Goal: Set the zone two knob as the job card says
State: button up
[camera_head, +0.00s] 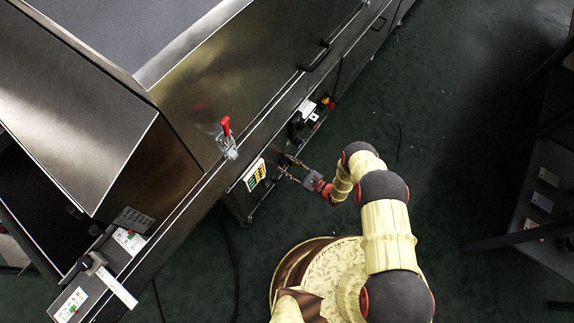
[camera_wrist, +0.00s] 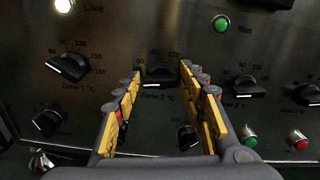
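The zone two knob (camera_wrist: 160,75) is a dark knob on the dark metal panel, labelled "Zone 2 °C", with a printed number scale partly visible around it. My gripper (camera_wrist: 161,68) is open, with one yellow-and-grey finger on each side of this knob in the wrist view. I cannot tell whether the fingers touch it. The knob's exact pointer angle is hard to read. In the head view my gripper (camera_head: 293,170) is at the side of the dryer. I cannot tell which card is the job card, and no card's writing is legible.
The zone one knob (camera_wrist: 72,68) is left of it; another dial (camera_wrist: 248,86) is right. Smaller knobs, a green button (camera_wrist: 249,138) and a red button (camera_wrist: 298,141) sit lower. A coloured-square panel (camera_head: 256,175) and red-handled clamp (camera_head: 226,135) are near my gripper.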

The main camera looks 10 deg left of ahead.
jog(key=c, duration=0.8)
jog(key=shift+m, duration=0.4)
jog(key=m, duration=2.2)
jog(key=shift+w+d+f+m, duration=0.1)
jog(key=shift+w+d+m, duration=0.05)
jog(key=shift+w+m, duration=0.2)
jog(key=shift+m, duration=0.25)
jog(key=o, duration=1.1)
